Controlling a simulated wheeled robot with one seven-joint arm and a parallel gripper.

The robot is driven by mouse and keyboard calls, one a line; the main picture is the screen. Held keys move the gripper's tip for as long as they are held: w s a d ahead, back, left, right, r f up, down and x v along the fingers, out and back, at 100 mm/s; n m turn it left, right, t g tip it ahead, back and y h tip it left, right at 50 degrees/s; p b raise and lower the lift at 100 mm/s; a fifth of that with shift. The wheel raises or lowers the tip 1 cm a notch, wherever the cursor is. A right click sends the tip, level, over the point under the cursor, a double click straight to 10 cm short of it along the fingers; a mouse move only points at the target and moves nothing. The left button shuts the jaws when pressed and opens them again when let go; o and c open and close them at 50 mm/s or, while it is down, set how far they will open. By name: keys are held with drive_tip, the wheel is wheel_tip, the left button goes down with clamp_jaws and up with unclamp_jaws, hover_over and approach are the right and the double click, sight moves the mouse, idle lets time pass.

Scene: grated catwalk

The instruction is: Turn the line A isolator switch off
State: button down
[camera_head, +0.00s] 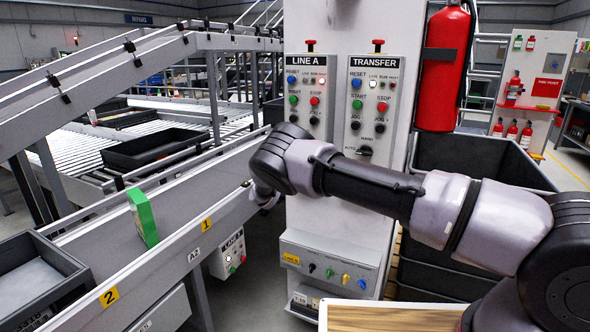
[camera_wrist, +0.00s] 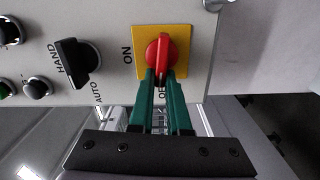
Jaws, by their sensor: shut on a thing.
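The line A isolator switch, a red rotary handle (camera_wrist: 161,55) on a yellow plate (camera_wrist: 180,35), shows in the wrist view. ON is printed to the left of the plate. OFF is printed below it, partly covered by my fingers. The handle lies nearly upright in the picture, its lower end on the OFF side. My gripper (camera_wrist: 161,78) has its green fingers closed around that lower end. In the head view my arm hides the switch and my gripper; the LINE A panel (camera_head: 291,92) shows above the arm.
A black HAND/AUTO selector (camera_wrist: 75,62) sits beside the switch. The TRANSFER panel (camera_head: 397,85) stands right of LINE A. A red extinguisher (camera_head: 440,95) hangs on the column's right. A conveyor (camera_head: 175,230) with a green box (camera_head: 143,217) runs along the left.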

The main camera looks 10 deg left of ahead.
drive_tip(key=shift+f+n, duration=0.15)
drive_tip(key=shift+n, duration=0.45)
drive_tip(key=c, duration=0.9)
unclamp_jaws()
drive_tip(key=v, duration=1.1)
drive_tip(key=shift+w, duration=0.1)
